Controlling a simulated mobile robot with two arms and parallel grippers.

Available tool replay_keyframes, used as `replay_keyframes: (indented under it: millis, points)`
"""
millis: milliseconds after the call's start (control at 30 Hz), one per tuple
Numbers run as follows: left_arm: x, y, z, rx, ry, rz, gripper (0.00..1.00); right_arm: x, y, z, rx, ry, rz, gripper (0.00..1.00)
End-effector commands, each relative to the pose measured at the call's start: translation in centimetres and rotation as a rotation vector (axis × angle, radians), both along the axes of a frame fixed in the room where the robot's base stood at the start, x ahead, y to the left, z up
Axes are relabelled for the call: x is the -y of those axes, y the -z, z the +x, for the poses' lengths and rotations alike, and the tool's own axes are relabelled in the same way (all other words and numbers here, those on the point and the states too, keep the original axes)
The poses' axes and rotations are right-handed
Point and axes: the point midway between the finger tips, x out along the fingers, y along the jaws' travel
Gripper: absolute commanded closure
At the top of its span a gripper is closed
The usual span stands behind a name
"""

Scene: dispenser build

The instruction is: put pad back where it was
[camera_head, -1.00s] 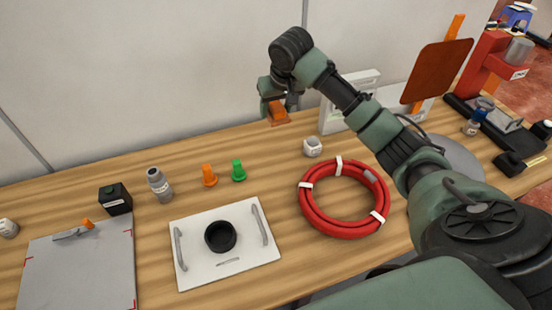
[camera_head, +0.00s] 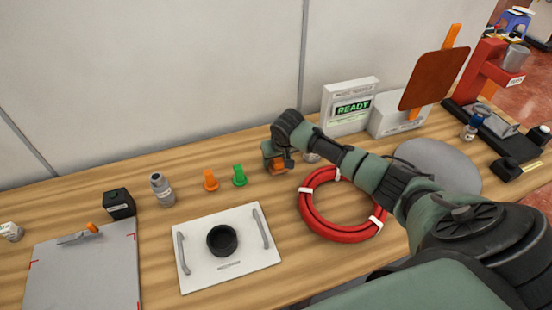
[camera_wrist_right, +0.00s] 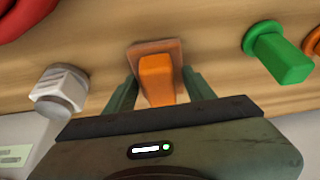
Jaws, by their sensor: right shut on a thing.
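The pad, an orange grip block on a flat brownish base, is held in my right gripper (camera_head: 276,163). In the right wrist view the pad (camera_wrist_right: 157,78) sits between the two green fingers, which are shut on the orange block. The brown base is at the far end and close to the wooden table; I cannot tell whether it touches. In the head view only a small orange part of the pad (camera_head: 278,168) shows, to the right of the green peg. My left gripper is not in view.
A green peg (camera_head: 239,173) and an orange peg (camera_head: 210,180) stand to the left. A small white-grey container (camera_wrist_right: 60,88) is beside the gripper. A red coiled hose (camera_head: 343,235) lies in front right. A READY display box (camera_head: 350,107) stands behind right.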

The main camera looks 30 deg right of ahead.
Motion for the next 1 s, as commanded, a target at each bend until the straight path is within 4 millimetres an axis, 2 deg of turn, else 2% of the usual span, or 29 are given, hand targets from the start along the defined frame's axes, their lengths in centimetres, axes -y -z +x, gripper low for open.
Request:
replay_keyframes:
  millis: [400, 433, 500, 800, 1000]
  points:
    - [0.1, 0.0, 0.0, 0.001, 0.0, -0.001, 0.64, 0.0, 0.6, 0.0, 0.001, 0.0, 0.001, 0.84]
    - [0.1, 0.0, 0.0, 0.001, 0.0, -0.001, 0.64, 0.0, 0.5, 0.0, 0.001, 0.0, 0.001, 0.38]
    - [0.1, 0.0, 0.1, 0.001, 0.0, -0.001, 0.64, 0.0, 0.5, 0.0, 0.001, 0.0, 0.0, 0.24]
    - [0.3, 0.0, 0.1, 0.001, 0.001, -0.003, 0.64, 0.0, 0.4, 0.0, 0.001, 0.0, 0.0, 0.24]
    - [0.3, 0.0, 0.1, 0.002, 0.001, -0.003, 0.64, -0.2, -1.4, -0.5, 0.003, -0.001, 0.0, 0.24]
